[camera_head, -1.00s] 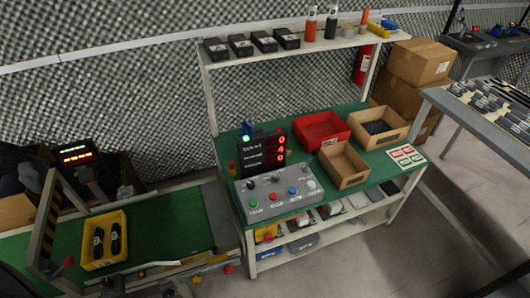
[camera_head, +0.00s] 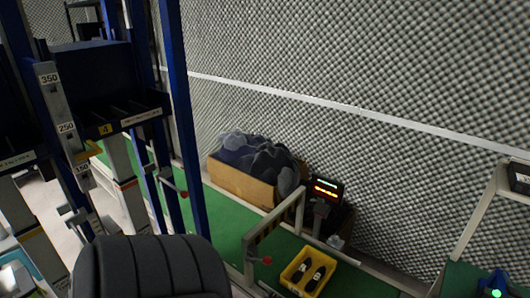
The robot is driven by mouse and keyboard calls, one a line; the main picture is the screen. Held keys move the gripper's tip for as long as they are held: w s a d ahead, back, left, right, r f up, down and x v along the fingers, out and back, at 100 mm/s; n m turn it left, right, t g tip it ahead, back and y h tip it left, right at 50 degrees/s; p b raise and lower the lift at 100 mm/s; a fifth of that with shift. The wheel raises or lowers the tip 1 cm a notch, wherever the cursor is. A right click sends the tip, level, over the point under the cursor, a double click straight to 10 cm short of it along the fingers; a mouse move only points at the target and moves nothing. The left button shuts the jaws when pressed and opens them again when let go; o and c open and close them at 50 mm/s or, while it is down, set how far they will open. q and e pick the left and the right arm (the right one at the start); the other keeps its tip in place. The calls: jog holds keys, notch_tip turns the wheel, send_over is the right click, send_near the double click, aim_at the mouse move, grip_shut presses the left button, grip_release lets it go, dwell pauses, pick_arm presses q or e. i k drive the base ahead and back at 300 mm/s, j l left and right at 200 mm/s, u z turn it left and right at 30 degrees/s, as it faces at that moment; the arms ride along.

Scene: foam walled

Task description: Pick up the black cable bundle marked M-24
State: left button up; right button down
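Two black objects with pale labels lie side by side in a yellow bin (camera_head: 307,271), low and right of centre in the head view. The left black object (camera_head: 296,271) and the right black object (camera_head: 314,278) may be cable bundles, but they are too small to tell. I cannot read M-24 on either. Neither of my grippers is in view.
A cardboard box (camera_head: 239,183) of dark material sits behind. Blue racking (camera_head: 176,95) stands at left. A black ribbed, padded shape (camera_head: 150,268) fills the bottom left.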

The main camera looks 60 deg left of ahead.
aim_at(301, 270)
jog(key=u, duration=1.1)
